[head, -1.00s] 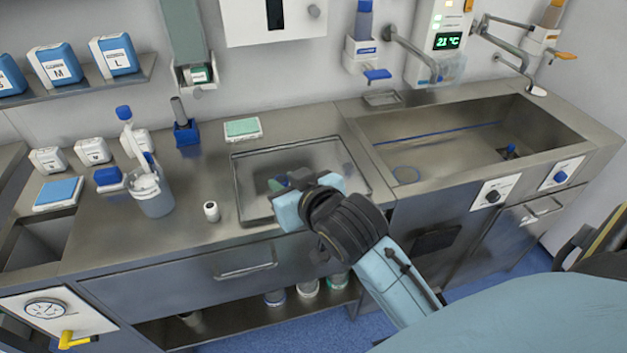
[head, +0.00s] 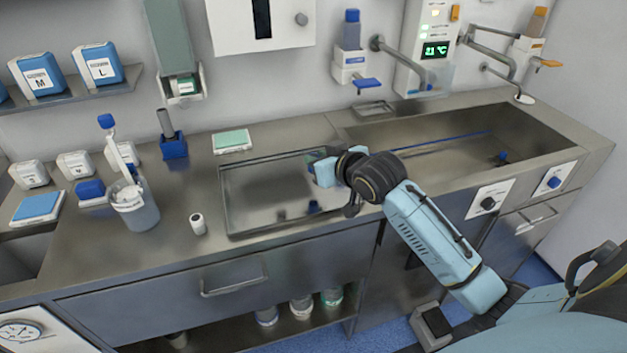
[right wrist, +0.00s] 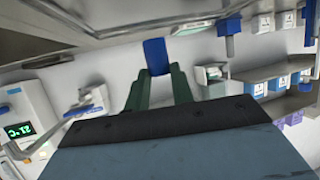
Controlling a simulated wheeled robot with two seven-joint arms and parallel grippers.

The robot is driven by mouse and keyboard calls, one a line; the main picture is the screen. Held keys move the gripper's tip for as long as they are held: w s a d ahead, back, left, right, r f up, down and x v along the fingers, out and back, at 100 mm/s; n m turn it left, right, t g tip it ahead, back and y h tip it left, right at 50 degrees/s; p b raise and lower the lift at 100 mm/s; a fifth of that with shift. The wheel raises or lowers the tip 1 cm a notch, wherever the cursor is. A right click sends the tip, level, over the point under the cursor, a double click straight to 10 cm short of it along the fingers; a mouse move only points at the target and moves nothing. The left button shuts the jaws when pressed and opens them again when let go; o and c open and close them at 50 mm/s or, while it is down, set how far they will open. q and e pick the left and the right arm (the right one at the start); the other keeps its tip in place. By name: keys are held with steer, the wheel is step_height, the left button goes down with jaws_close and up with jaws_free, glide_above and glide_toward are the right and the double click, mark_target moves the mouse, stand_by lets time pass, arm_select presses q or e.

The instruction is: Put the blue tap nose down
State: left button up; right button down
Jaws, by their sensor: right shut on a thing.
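The blue tap nose (right wrist: 156,55) shows in the right wrist view as a small blue block between the dark green fingers of my right gripper (right wrist: 157,75). My right gripper is shut on it. In the head view my right gripper (head: 314,160) is over the right part of the metal tray (head: 229,200) on the counter. There the hand and wrist mostly hide the held piece. A small blue patch, which looks like a reflection, shows on the tray below the hand. My left gripper is not in view.
The sink (head: 430,155) lies to the right, with wall taps and a dispenser (head: 350,62) behind. The tray looks empty.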

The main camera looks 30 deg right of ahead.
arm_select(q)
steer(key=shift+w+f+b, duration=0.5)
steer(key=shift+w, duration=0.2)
arm_select(e)
steer(key=shift+f, duration=2.55)
steer(key=shift+f, duration=0.15)
steer(key=c, duration=1.2)
jaws_free()
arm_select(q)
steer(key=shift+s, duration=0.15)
arm_select(e)
steer(key=shift+s+r, duration=0.2)
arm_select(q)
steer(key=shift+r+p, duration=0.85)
arm_select(e)
steer(key=v, duration=1.1)
steer(key=shift+s+r, duration=0.2)
steer(key=shift+s, duration=0.05)
